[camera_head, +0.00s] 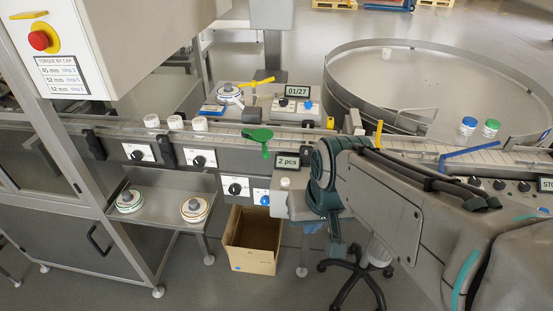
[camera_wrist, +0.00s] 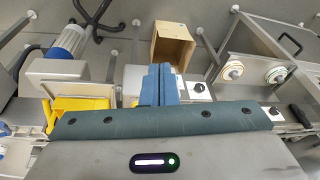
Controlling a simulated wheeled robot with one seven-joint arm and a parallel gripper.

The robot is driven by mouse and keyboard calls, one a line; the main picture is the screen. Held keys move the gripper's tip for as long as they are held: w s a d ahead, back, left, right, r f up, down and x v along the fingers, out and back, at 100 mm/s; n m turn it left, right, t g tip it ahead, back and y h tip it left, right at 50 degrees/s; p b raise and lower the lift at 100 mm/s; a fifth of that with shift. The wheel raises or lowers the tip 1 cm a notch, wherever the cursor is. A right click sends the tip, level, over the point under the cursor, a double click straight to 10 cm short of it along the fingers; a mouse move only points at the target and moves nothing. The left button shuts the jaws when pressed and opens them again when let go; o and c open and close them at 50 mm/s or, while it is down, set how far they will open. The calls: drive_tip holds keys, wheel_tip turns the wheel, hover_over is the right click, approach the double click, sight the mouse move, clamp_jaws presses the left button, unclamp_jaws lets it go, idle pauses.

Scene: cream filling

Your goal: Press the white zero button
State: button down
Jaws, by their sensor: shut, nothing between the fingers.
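My gripper (camera_wrist: 160,70) is shut and empty in the wrist view, its blue fingers together. They overlap the picture of the conveyor's front side, below the cardboard box. In the head view my arm covers the middle right, and the fingertips are hard to make out. I cannot single out a white zero button for certain. A small white round piece (camera_head: 285,183) sits on a grey box (camera_head: 294,205) just left of my wrist, under the "2 pcs" sign (camera_head: 288,161). Several small control panels, such as one with a black knob (camera_head: 236,188), line the conveyor front.
A cardboard box (camera_head: 251,240) stands on the floor. A round table (camera_head: 455,85) is behind my arm. A red stop button (camera_head: 39,40) is at upper left.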

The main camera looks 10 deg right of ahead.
drive_tip(key=w+a+r+m+y+p, duration=0.1)
drive_tip(key=w+a+m+y+p, duration=0.1)
drive_tip(key=w+a+m+y, duration=0.25)
drive_tip(key=m+t+h+p, duration=0.1)
drive_tip(key=m+t+p, duration=0.4)
drive_tip(key=m, duration=1.2)
hover_over(288, 183)
wheel_tip(288, 183, down, 3)
drive_tip(key=shift+r, duration=0.2)
wheel_tip(288, 183, down, 8)
drive_tip(key=b, duration=0.7)
drive_tip(key=shift+f+b, duration=0.4)
drive_tip(key=shift+b, duration=0.05)
drive_tip(key=shift+f, duration=0.15)
drive_tip(key=shift+f+b, duration=0.25)
drive_tip(key=shift+b, duration=0.35)
